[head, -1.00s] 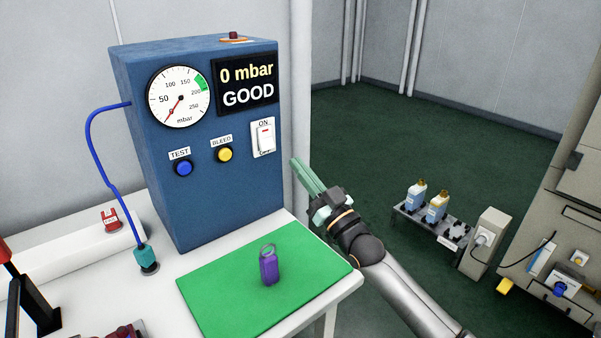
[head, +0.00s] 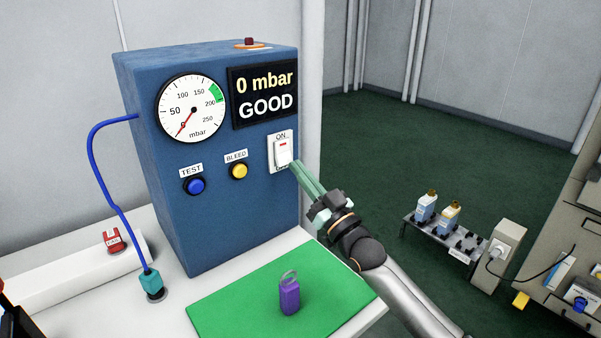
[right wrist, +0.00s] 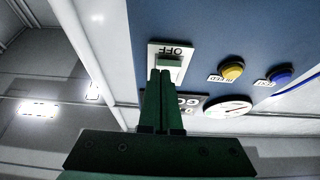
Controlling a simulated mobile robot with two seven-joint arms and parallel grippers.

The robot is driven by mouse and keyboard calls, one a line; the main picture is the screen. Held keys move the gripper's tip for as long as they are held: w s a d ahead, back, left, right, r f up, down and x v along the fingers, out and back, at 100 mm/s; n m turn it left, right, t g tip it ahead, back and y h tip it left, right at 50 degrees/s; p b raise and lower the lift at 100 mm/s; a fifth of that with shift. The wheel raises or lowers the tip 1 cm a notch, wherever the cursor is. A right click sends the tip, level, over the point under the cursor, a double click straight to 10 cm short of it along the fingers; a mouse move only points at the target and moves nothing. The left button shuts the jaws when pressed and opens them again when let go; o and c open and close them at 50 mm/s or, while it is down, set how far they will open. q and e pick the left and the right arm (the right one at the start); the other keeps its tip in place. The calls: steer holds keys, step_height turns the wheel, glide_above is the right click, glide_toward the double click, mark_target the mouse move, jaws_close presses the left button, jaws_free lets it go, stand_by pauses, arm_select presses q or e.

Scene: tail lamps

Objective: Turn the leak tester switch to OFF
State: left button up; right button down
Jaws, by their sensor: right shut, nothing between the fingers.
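The leak tester (head: 215,235) is a blue box on the white table, with a display reading "0 mbar GOOD". The lower label is partly hidden in the head view. My right gripper (head: 296,166) is shut and empty, its green fingertips at the switch's lower right. In the right wrist view the fingertips (right wrist: 164,73) overlap the rocker (right wrist: 170,62) near the inverted OFF label; I cannot tell whether they touch. My left gripper is not in view.
A yellow BLEED button (head: 239,171) and a blue TEST button (head: 195,186) sit left of the switch. A purple tag-like piece (head: 289,297) stands on the green mat (head: 235,306) below. A blue hose (head: 101,180) runs down the left side.

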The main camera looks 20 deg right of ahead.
arm_select(q)
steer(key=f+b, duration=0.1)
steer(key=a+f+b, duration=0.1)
steer(key=b, duration=0.1)
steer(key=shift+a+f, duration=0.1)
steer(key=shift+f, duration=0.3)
arm_select(e)
steer(key=shift+w+a+f+t, duration=0.2)
steer(key=shift+w+f+t, duration=0.15)
steer(key=shift+w, duration=0.25)
steer(key=shift+w+a+f+t, duration=0.15)
steer(key=shift+w+f+t, duration=0.1)
steer(key=shift+w+f, duration=0.25)
steer(key=shift+r, duration=0.1)
